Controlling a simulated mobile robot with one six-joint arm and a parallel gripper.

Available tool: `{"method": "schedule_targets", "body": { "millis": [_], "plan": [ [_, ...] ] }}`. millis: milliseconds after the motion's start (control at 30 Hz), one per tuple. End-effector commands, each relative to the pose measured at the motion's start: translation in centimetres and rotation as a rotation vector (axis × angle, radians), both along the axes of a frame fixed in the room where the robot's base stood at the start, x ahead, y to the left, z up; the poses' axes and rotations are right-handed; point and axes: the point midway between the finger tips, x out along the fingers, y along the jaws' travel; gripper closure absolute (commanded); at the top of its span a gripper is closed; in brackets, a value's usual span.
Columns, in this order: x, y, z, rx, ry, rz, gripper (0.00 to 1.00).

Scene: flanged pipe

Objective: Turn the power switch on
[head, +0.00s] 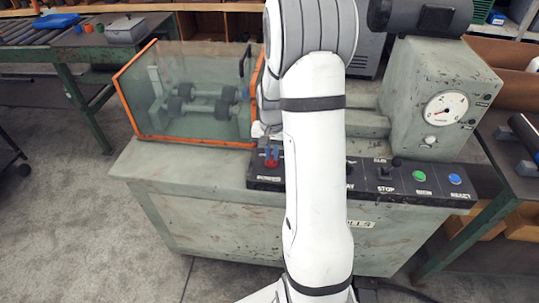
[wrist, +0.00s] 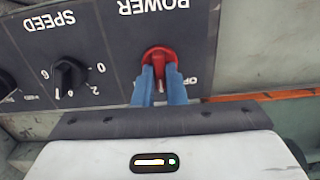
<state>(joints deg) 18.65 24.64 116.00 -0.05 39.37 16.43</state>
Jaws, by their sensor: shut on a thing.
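The power switch is a red rotary knob (wrist: 159,54) on a dark panel under the upside-down word POWER in the wrist view. My gripper (wrist: 161,76) has its two blue fingers shut on the knob's grip, one on each side. An OFF mark shows partly to the right of the fingers; the marking to their left is mostly hidden. In the head view the red switch (head: 271,164) sits at the left end of the machine's front panel, with my gripper (head: 271,151) just above it. The knob's exact angle is hard to read.
A black SPEED dial (wrist: 69,74) sits left of the switch in the wrist view. In the head view, an orange-framed clear guard (head: 190,95) stands close left. A green button (head: 418,176), a blue button (head: 455,179) and a gauge (head: 446,108) are to the right.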

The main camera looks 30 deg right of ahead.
Motion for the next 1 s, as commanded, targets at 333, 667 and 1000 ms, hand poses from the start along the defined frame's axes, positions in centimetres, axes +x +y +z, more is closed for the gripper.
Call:
{"method": "schedule_targets", "body": {
  "millis": [333,667,1000],
  "plan": [
    [0.04,0.12,-0.1,0.002,0.0,-0.329,1.0],
    [0.07,0.15,-0.05,0.003,-0.001,-0.596,1.0],
    [0.09,0.17,0.02,0.003,0.0,-0.749,1.0]
  ]
}}
